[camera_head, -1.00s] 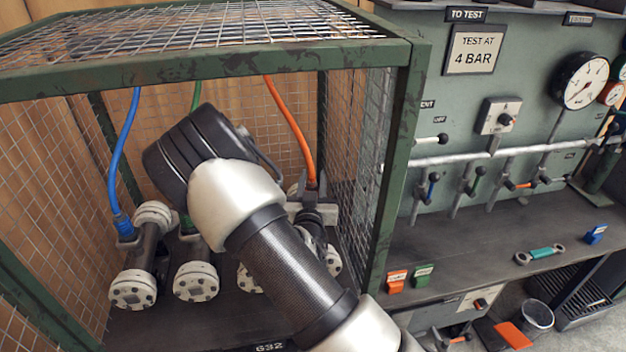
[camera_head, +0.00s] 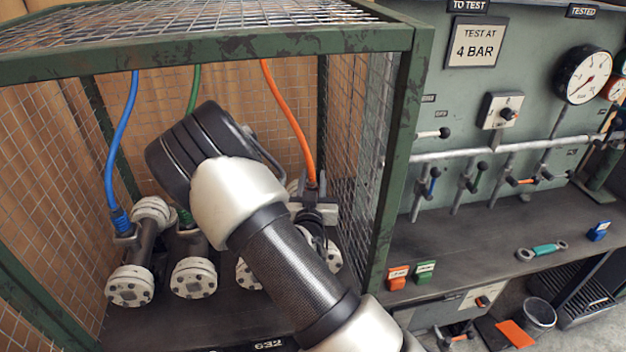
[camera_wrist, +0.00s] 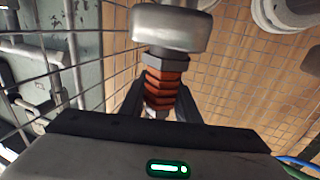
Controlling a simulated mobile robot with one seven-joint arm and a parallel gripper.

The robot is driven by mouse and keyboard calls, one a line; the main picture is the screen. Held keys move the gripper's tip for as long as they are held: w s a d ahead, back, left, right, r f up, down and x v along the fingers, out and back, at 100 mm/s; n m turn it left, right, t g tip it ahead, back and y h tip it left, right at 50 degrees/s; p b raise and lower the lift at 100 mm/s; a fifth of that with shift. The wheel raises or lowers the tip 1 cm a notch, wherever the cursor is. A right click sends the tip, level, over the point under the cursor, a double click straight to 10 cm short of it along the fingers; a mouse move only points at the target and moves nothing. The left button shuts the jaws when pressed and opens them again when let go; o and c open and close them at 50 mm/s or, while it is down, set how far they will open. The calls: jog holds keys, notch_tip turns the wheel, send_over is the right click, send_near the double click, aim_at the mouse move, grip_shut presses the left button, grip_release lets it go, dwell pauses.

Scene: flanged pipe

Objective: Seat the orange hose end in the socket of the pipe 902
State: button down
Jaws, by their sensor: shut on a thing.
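The orange hose (camera_head: 287,115) hangs from the cage top down to its end behind my arm. In the wrist view, the ribbed orange hose end (camera_wrist: 164,85) with its grey hex collar sits between the dark fingers of my gripper (camera_wrist: 160,105), which is shut on it. A round metal part (camera_wrist: 172,28) lies directly beyond the collar, in line with it. I cannot tell whether they touch or are seated. In the head view, a pipe with white flanges (camera_head: 333,257) stands partly hidden behind my arm. No 902 marking is readable.
The pipe at left (camera_head: 142,255) has the blue hose (camera_head: 122,130) at its top; the green hose (camera_head: 195,90) goes to the pipe beside it (camera_head: 193,277). A green cage post (camera_head: 397,170) and mesh stand close on the right. A valve bench (camera_head: 480,235) lies beyond.

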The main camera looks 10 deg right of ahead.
jog(key=shift+f, duration=0.1)
jog(key=c, duration=1.3)
grip_release()
jog(key=shift+o, duration=0.2)
